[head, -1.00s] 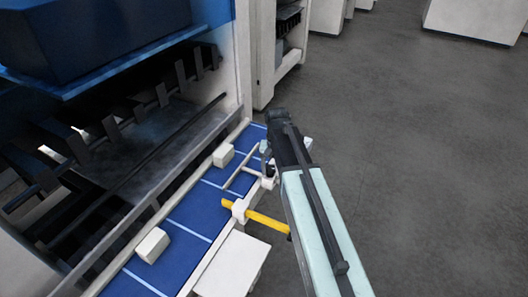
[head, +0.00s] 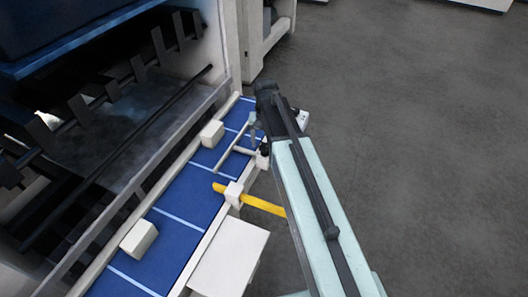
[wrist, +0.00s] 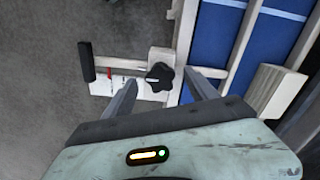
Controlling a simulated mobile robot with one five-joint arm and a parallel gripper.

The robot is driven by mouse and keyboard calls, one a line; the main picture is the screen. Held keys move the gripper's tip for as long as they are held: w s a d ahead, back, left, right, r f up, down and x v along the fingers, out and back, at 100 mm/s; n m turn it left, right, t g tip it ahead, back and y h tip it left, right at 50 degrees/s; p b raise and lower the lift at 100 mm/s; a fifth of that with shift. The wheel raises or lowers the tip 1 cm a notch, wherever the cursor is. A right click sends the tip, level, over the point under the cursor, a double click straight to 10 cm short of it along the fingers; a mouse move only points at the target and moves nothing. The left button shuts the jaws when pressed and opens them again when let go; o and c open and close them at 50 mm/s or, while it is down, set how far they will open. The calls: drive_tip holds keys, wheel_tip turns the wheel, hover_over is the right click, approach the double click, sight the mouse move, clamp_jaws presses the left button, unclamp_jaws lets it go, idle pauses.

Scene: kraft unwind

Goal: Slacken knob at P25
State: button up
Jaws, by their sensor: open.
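A black star-shaped knob (wrist: 159,76) sits on a pale clamp block on a rail in the wrist view. My gripper (wrist: 160,82) is open, with one finger on each side of the knob in the picture. The fingers look apart from the knob; their height relative to it is hard to tell. A pale bar with a black end handle (wrist: 86,61) runs left from the clamp, beside a white scale plate (wrist: 103,88) with red marks. No P25 label is legible. In the head view my gripper (head: 254,131) is over the conveyor's right edge, and my arm hides most of the knob's area.
A blue conveyor bed (head: 185,212) with white cross lines carries pale blocks (head: 139,238) along its left rail. A yellow rod (head: 262,205) passes through a white clamp nearer me. A white box (head: 228,262) stands beside the bed. Grey floor at right is clear.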

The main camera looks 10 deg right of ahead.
wheel_tip(320, 180, down, 2)
drive_tip(key=shift+f+b, duration=0.1)
drive_tip(key=shift+b, duration=0.35)
drive_tip(key=c, duration=1.2)
drive_tip(key=shift+a, duration=0.15)
drive_tip(key=shift+c, duration=1)
